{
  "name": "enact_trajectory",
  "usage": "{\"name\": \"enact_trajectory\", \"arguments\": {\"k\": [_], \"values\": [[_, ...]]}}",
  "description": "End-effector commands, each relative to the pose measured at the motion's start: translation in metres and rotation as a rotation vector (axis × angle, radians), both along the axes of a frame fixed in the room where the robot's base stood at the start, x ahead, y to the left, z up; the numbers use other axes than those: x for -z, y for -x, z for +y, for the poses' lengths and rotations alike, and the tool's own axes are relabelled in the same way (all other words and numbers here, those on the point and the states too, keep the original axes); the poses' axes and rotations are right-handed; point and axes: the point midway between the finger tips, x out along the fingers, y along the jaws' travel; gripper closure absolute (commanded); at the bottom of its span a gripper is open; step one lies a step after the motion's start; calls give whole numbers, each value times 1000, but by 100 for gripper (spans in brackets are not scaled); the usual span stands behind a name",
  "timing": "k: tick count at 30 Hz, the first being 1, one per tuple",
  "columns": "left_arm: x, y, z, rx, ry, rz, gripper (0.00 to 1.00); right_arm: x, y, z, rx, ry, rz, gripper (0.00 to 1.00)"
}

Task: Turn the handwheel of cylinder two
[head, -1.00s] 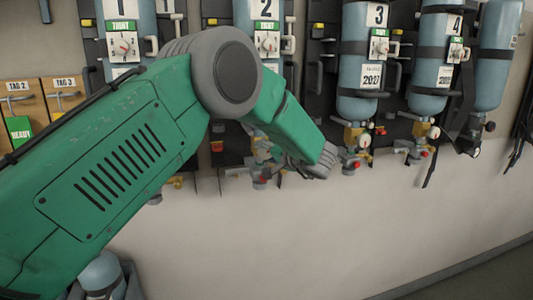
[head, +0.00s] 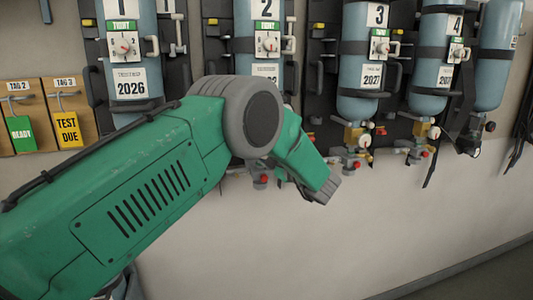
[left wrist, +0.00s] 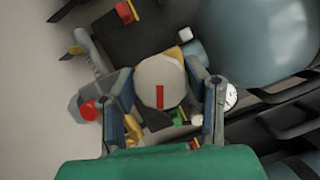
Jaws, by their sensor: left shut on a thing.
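Cylinder two (head: 245,62) is a blue bottle on the wall under a "2" label, its lower end hidden by my left arm. In the left wrist view, the handwheel (left wrist: 160,82) is a pale round knob with a red bar on its face, the bar roughly upright. My left gripper (left wrist: 167,86) has one finger on each side of it and is shut on it. A blue cylinder body (left wrist: 262,40) fills the upper right there. In the head view the handwheel and fingers are hidden behind my arm. My right gripper is not in view.
Cylinder one (head: 127,60) hangs to the left, cylinder three (head: 355,60) and cylinder four (head: 430,70) to the right. A red knob (left wrist: 88,110) and a gauge (left wrist: 230,97) sit close to my fingers. The wall below is bare.

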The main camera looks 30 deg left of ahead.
Motion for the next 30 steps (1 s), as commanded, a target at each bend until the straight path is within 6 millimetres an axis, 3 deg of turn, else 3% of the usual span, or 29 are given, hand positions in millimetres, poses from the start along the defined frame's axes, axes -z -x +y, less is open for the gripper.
{"name": "enact_trajectory", "arguments": {"k": [1,15,30], "values": [[8,1,-2,3,-18,43,87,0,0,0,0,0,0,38],[8,1,-2,4,-246,309,87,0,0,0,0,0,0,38],[8,1,-2,4,-385,473,87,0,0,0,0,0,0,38]]}}
